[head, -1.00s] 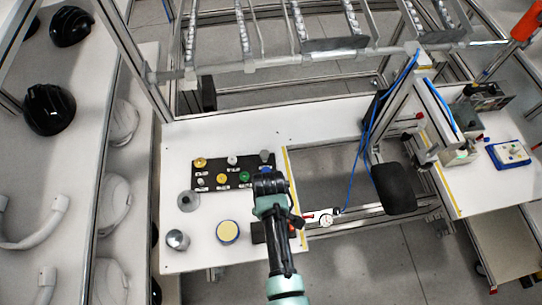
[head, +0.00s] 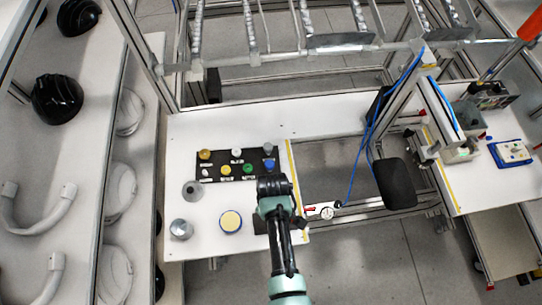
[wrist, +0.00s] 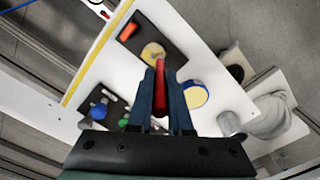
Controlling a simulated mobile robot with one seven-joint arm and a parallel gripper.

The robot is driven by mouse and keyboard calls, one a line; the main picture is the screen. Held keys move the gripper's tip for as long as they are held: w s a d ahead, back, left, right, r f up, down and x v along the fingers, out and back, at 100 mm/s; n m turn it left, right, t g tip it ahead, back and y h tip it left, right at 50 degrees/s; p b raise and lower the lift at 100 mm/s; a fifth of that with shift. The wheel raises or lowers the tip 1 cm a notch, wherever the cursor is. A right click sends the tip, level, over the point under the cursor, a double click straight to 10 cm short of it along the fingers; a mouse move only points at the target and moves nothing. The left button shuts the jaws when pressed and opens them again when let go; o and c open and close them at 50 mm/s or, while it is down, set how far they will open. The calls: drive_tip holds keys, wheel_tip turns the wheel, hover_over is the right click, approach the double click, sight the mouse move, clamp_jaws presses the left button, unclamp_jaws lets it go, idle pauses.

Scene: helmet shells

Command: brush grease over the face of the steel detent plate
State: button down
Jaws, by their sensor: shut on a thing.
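My gripper (wrist: 160,75) is shut on a red-handled tool (wrist: 159,92), seemingly the brush, between its two blue fingers. Its bristle end cannot be made out. Just past the fingertips in the wrist view, a round disc with a yellowish middle (wrist: 152,52) lies on a dark base; it may be the detent plate. Whether the brush touches it cannot be told. In the head view my gripper (head: 273,187) is over the bench's right part, and my arm hides most of the dark base (head: 261,227). A yellow-topped tin (head: 230,222) stands left of it, also in the wrist view (wrist: 196,95).
A black board (head: 237,164) with several coloured knobs lies behind the tin. Grey metal cylinders (head: 181,229) stand at the bench's left. A red-orange block (wrist: 128,31) lies on the dark base. A yellow strip (head: 294,188) runs along the bench's right edge, beside an open gap.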

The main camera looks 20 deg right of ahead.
drive_tip(key=shift+s+d, duration=0.5)
drive_tip(key=shift+d+p, duration=0.3)
drive_tip(key=shift+d, duration=0.15)
drive_tip(key=shift+w+d, duration=0.25)
drive_tip(key=shift+w, duration=0.1)
drive_tip(key=shift+w+d+b, duration=0.15)
drive_tip(key=shift+w+b, duration=0.15)
drive_tip(key=shift+w, duration=0.25)
drive_tip(key=shift+w+a+b, duration=0.3)
